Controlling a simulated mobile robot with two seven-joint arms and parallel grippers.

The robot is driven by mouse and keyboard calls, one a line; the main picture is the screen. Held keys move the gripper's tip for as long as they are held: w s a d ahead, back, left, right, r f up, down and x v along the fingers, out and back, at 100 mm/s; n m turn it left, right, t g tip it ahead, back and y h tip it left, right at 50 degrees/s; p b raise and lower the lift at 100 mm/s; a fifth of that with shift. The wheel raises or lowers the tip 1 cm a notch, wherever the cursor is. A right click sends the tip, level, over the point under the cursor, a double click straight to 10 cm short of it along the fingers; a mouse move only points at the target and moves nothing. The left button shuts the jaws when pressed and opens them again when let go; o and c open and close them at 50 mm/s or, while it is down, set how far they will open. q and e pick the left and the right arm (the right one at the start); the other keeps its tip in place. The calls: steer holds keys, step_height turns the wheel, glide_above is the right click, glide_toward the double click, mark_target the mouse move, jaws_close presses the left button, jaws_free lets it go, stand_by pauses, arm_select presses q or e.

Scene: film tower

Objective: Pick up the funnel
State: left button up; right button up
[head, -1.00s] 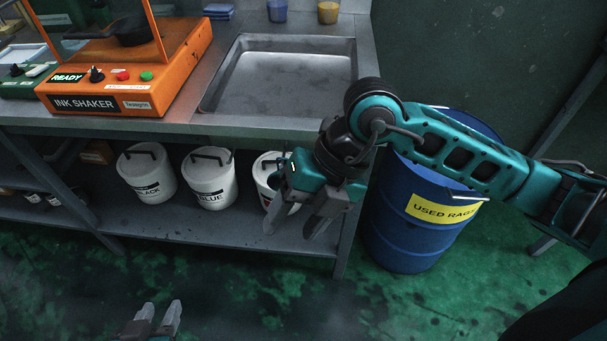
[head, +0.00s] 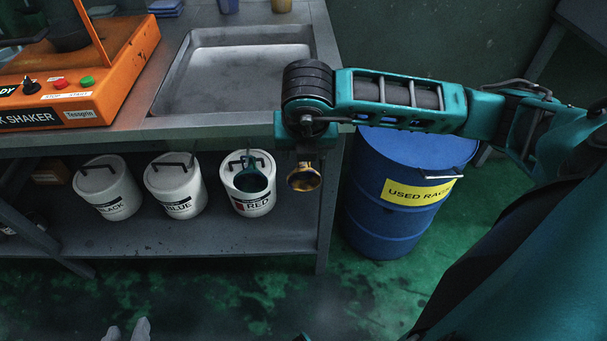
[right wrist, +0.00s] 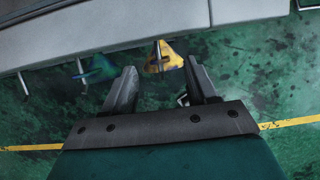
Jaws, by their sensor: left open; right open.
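A brass-yellow funnel (head: 305,177) hangs at the front edge of the bench, just below my right gripper in the head view. In the right wrist view the yellow funnel (right wrist: 162,57) shows beyond and between the open, empty fingers of my right gripper (right wrist: 160,76). A teal funnel-like piece (right wrist: 97,68) hangs to its left; in the head view this teal piece (head: 253,166) shows in front of the red-label bucket. The right fingers are mostly hidden in the head view.
The bench carries a metal sink (head: 235,75) and an orange ink shaker (head: 80,85). White buckets marked black (head: 108,188), blue (head: 175,185) and red (head: 250,205) stand on the lower shelf. A blue drum (head: 400,215) stands right of the bench.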

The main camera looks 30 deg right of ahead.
steer(key=x, duration=0.5)
steer(key=shift+b, duration=0.3)
steer(key=shift+s+r, duration=0.1)
jaws_close()
